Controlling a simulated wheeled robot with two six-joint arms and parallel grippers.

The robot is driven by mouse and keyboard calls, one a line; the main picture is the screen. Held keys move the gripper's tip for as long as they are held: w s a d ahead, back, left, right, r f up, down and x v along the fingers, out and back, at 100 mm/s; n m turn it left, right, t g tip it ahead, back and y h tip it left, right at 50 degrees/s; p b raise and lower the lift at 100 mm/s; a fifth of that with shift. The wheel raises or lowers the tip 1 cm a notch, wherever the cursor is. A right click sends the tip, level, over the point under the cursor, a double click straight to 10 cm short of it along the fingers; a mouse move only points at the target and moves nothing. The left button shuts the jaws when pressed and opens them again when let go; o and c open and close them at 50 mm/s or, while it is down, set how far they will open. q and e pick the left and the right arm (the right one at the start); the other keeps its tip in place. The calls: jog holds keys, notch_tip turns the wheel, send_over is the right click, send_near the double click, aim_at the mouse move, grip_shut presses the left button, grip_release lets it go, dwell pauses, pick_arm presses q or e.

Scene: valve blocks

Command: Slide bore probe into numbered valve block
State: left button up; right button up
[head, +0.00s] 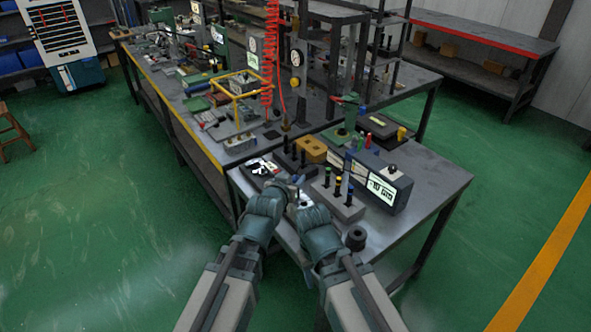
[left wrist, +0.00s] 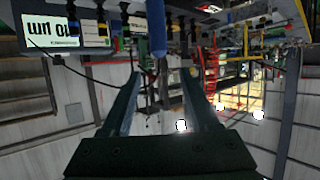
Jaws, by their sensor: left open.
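A grey rack block (head: 345,207) on the near bench holds several upright dark probes with coloured bands. A blue-handled probe (head: 347,163) stands near it, in front of the readout box. In the left wrist view, which looks inverted, a blue rod (left wrist: 157,30) shows above and between the fingertips, not gripped. My left gripper (left wrist: 160,85) is open and empty; in the head view it (head: 296,183) is left of the rack. My right gripper (head: 304,200) is close beside it, its fingers too small to read. I cannot make out numbers on any valve block.
A readout box (head: 380,183) stands right of the rack, and a black ring (head: 356,238) lies near the front edge. A yellow-orange block (head: 312,149) and dark posts are behind.

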pick_arm(q)
jog(key=s+a+f+g+y, duration=0.2)
jog(key=s+f+g, duration=0.4)
jog(key=s, duration=0.6)
jog(key=s+a+f+g+y, duration=0.2)
jog(key=s+f+g, duration=0.4)
jog(key=s, duration=0.6)
jog(key=shift+a+m+g+y+p, duration=0.3)
jog(key=shift+a+m+g+y, duration=0.1)
jog(key=shift+a+g, duration=0.25)
pick_arm(e)
jog(key=shift+s+a+r, duration=0.1)
jog(key=shift+s+r, duration=0.3)
jog(key=shift+r, duration=0.2)
